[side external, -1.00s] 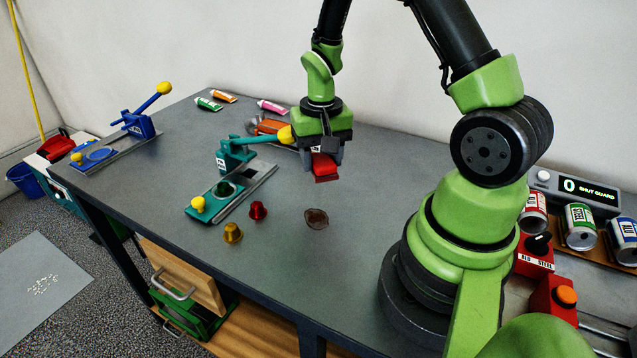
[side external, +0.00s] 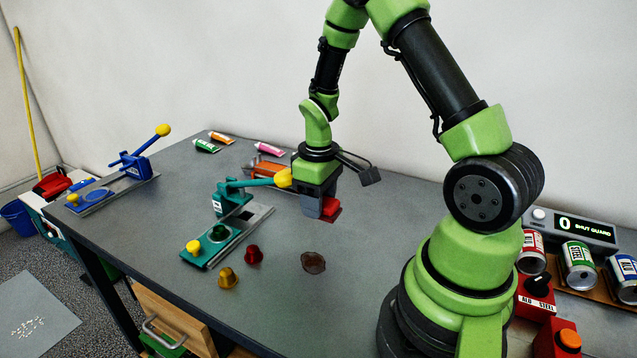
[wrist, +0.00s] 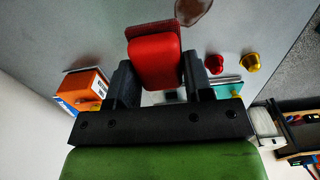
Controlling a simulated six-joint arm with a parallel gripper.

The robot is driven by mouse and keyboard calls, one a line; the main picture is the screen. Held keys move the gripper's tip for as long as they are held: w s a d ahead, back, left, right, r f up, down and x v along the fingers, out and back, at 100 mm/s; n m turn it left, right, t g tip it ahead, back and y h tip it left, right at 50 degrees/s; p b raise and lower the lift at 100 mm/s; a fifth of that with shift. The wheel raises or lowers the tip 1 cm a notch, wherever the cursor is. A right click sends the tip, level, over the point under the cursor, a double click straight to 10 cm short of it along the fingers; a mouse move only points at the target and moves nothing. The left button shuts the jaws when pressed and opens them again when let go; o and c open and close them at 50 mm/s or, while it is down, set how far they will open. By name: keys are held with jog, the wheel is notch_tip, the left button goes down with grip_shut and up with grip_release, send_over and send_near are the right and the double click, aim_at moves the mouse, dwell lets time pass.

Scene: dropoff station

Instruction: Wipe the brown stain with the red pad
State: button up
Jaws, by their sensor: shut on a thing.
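The brown stain (side external: 313,262) is a dark round patch on the grey table; its edge also shows at the top of the wrist view (wrist: 196,10). My gripper (side external: 318,207) is shut on the red pad (side external: 330,207), just behind the stain in the side view. In the wrist view the red pad (wrist: 154,62) sits between both fingers, with a thin dark red underside beyond it. The pad is low over the table; I cannot tell whether it touches. It does not cover the stain.
A teal lever press (side external: 226,225) with a yellow knob stands left of my gripper. A red capsule (side external: 253,254) and a gold capsule (side external: 227,278) stand left of the stain. An orange box (wrist: 83,88) lies nearby. Several tubes lie at the back.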

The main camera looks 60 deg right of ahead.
aim_at(320, 246)
jog(key=shift+f, duration=3.7)
jog(key=shift+a+f, duration=0.45)
jog(key=shift+f, duration=0.1)
jog(key=shift+a+r, duration=0.15)
jog(key=shift+a, duration=3.25)
jog(key=shift+d, duration=3.9)
jog(key=shift+s+a+f, duration=0.15)
jog(key=shift+a+f, duration=0.05)
jog(key=shift+a, duration=3.55)
jog(key=shift+d, duration=3.6)
jog(key=shift+d+r, duration=0.15)
jog(key=shift+r, duration=3.9)
